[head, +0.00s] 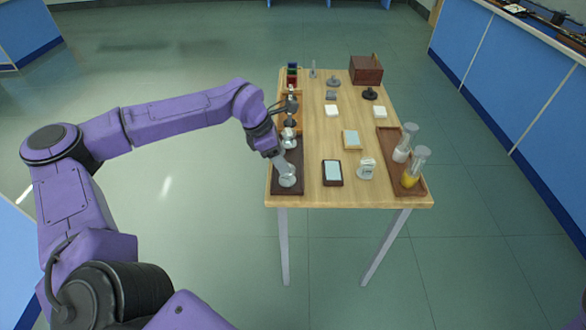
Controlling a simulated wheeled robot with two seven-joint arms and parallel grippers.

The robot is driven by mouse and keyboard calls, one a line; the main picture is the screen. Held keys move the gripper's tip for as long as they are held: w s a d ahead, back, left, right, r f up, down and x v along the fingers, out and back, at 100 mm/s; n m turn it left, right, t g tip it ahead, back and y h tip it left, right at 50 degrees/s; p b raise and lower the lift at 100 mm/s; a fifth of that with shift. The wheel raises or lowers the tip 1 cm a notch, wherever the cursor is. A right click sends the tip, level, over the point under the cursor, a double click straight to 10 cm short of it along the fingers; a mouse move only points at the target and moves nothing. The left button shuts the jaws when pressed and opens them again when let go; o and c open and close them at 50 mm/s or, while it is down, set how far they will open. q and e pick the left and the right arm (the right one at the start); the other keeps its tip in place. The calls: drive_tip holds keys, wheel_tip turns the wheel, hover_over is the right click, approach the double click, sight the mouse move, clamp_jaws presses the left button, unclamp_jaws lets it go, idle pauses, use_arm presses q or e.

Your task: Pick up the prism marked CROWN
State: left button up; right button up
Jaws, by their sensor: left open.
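No CROWN marking can be read at this size, so I cannot tell which piece is that prism. A pale, clear-looking block (366,169) with a dark mark stands on the front of the wooden table (310,195). My left gripper (280,163) is open and points down over the dark tray (283,188) at the table's front left. A shiny, glassy piece (288,180) is on that tray just under the fingers; whether they touch it is unclear. Another shiny piece (288,139) is farther back, partly beside my wrist. My right gripper is out of view.
A dark-framed pale plate (332,172) lies at the front middle. White blocks (380,112) and a wooden box (366,70) are farther back.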

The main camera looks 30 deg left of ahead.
sight(287, 175)
use_arm(q)
drive_tip(key=shift+s+d+f, duration=0.1)
drive_tip(key=shift+d+f, duration=0.05)
drive_tip(key=shift+f, duration=0.8)
drive_tip(key=x, duration=0.2)
drive_tip(key=p+x, duration=0.1)
drive_tip(key=x, duration=0.2)
drive_tip(key=shift+w+d+f, duration=0.15)
drive_tip(key=shift+w+f, duration=0.05)
drive_tip(key=shift+w, duration=0.1)
drive_tip(key=c, duration=0.7)
drive_tip(key=shift+r, duration=0.15)
